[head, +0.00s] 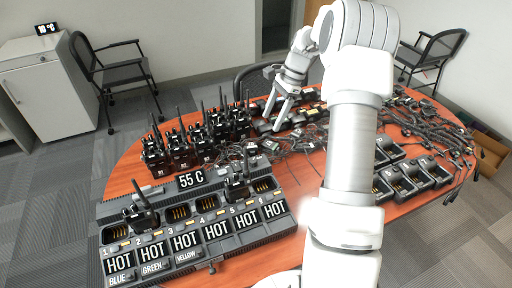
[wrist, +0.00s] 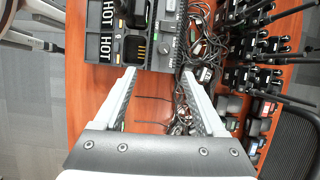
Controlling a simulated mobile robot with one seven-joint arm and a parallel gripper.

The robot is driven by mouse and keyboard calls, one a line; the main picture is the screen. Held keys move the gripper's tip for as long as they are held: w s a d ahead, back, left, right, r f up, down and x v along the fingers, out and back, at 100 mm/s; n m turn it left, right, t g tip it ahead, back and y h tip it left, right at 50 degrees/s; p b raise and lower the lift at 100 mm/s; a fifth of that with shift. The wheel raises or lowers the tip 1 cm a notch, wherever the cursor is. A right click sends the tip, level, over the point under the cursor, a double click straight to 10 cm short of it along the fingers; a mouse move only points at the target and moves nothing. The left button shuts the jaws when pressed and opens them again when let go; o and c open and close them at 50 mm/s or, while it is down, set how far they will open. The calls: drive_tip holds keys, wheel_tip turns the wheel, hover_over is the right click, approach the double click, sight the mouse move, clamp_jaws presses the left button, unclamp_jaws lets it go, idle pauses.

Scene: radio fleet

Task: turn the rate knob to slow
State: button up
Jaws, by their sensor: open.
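The black charger bank (head: 246,238) lies at the near left of the table. It has a row of numbered slots, several "HOT" labels and a "55 C" display (head: 190,180). Two radios stand in its slots. A small dark knob-like part (head: 211,267) sticks out at its front edge; I cannot tell whether it is the rate knob, and no slow mark is readable. My gripper (head: 274,118) is open and empty over the far part of the table. In the wrist view my gripper (wrist: 158,72) has its fingers apart, with the charger bank's end (wrist: 133,48) beyond the tips.
Several black radios (head: 180,150) stand in rows behind the charger bank. Tangled cables (head: 290,150) lie in the middle and far right. More small chargers (head: 408,180) sit at the right. Chairs stand beyond the table.

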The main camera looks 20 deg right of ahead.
drive_tip(key=w+d, duration=0.1)
approach(253, 160)
drive_tip(key=x, duration=0.8)
drive_tip(key=shift+f, duration=0.4)
drive_tip(key=shift+c, duration=0.2)
clamp_jaws()
